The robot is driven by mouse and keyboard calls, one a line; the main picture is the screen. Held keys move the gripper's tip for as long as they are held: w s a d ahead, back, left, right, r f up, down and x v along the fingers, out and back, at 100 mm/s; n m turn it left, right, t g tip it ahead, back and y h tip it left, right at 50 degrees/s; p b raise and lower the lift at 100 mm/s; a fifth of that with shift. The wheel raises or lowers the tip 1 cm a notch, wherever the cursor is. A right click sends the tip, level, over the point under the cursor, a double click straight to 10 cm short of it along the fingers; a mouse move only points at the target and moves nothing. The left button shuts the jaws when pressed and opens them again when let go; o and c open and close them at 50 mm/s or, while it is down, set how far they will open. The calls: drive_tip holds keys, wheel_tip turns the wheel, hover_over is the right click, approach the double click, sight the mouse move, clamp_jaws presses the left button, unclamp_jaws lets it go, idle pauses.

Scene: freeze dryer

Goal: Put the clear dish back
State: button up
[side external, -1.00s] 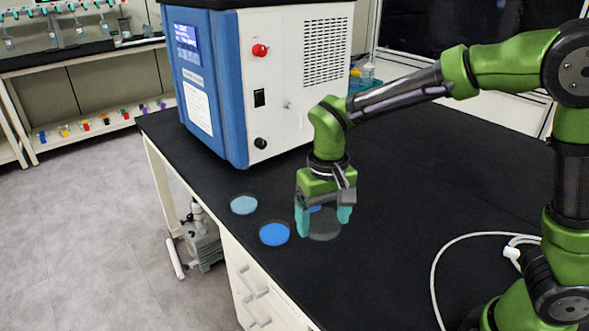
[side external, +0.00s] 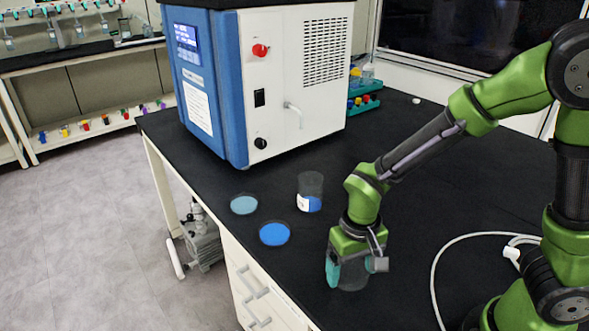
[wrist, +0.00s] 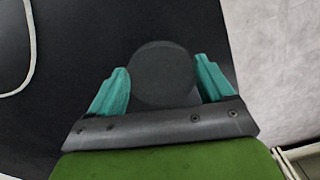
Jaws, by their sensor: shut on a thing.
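The clear dish (wrist: 163,75) shows in the wrist view as a round, see-through disc that looks dark against the black bench top. It sits between the two teal fingertips of my gripper (wrist: 162,85), which is shut on it. In the side view my gripper (side external: 349,270) is low over the front of the bench, and the clear dish (side external: 352,278) shows faintly between and below the fingers. I cannot tell whether the dish touches the bench.
A pale blue disc (side external: 244,204) and a bright blue disc (side external: 274,234) lie left of my gripper. A clear beaker (side external: 311,185) with blue contents stands behind. The freeze dryer (side external: 290,90) is at the back. A white cable (side external: 437,265) lies at right. The bench's front edge is close.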

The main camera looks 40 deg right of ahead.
hover_over(314, 276)
drive_tip(key=shift+s+d+f, duration=0.15)
drive_tip(key=shift+s+f, duration=0.2)
drive_tip(key=shift+w+f, duration=0.2)
drive_tip(key=shift+f, duration=0.7)
drive_tip(key=shift+w+f, duration=0.15)
drive_tip(key=shift+f, duration=0.7)
drive_tip(key=shift+f, duration=0.1)
drive_tip(key=o, duration=0.9)
drive_tip(key=shift+f, duration=0.1)
